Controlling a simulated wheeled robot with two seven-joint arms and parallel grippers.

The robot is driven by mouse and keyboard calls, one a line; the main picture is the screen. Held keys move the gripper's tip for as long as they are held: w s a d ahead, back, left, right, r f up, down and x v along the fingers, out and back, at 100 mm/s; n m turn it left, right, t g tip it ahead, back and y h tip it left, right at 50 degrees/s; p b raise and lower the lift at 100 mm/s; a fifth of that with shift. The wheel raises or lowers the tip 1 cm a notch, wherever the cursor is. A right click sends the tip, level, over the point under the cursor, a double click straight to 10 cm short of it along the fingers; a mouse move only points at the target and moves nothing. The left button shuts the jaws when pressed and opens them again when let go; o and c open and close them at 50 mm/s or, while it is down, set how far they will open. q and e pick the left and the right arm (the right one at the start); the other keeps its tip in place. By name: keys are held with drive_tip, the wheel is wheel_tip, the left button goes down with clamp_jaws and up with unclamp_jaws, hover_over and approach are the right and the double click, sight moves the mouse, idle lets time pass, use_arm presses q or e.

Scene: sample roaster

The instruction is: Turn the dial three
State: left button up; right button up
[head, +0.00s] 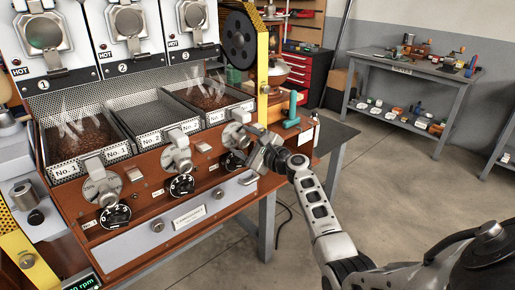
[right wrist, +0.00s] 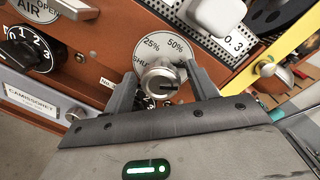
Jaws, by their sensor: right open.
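Three columns of controls sit on the brown roaster panel. The third column has a round plate (head: 234,136) marked in percent and a black dial (head: 232,161) below it. My right gripper (head: 254,147) is at this column and hides part of it. In the right wrist view a silver knob (right wrist: 160,82) sits on the plate (right wrist: 150,46) marked 25% and 50%. The right gripper's open fingers (right wrist: 162,74) stand on either side of this knob; I cannot tell whether they touch it. The third black dial is mostly hidden there. My left gripper is not in view.
The second black dial (head: 181,185) and first black dial (head: 115,215) are to the left. Bean trays (head: 208,95) lie above the controls. A yellow upright (head: 262,75) and a teal-handled tool (head: 292,105) stand at the right. Floor beyond is clear.

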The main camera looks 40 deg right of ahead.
drive_tip(key=s+d, duration=0.2)
drive_tip(key=s, duration=1.3)
drive_tip(key=shift+s+d+b, duration=0.2)
drive_tip(key=shift+d+b, duration=0.1)
drive_tip(key=shift+b, duration=0.15)
